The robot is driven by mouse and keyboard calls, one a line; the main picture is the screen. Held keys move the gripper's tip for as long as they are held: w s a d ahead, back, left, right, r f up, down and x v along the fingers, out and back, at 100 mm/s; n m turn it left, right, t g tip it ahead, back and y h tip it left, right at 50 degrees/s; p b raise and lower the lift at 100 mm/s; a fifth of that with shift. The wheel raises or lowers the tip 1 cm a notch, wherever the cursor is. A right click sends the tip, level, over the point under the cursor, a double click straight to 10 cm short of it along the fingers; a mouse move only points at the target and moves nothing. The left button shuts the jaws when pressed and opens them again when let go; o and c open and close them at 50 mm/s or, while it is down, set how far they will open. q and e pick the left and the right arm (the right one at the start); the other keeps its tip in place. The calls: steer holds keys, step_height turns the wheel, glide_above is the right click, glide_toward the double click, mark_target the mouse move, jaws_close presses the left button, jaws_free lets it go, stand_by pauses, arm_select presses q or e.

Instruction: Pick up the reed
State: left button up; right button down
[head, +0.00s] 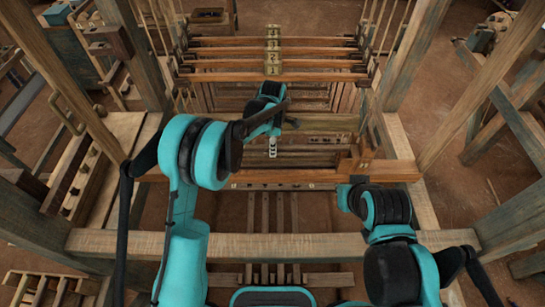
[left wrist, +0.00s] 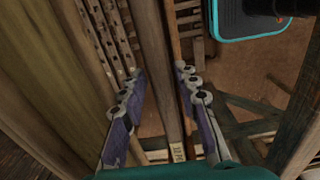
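My left gripper (head: 272,147) points down over the middle of the loom, among its crosswise bars. In the left wrist view its two fingers (left wrist: 160,84) are open and apart. A long, narrow brown wooden bar (left wrist: 157,45) runs between and below them; I see no finger closed on it. I cannot tell for sure whether this bar is the reed, as no reed teeth show clearly. In the head view long crosswise bars (head: 310,150) lie by the gripper. My right arm's end (head: 345,195) is at the right of the loom; its fingers are not clearly visible.
A reddish wooden box-like block (head: 378,169) sits at the right end of the crosswise beam. A thick front beam (head: 120,242) spans the loom. Heddle bars (head: 220,77) hang at the back, and slanting posts (head: 425,50) stand on both sides.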

arm_select(q)
steer(key=shift+f, duration=0.2)
jaws_close()
steer(key=shift+r, duration=0.1)
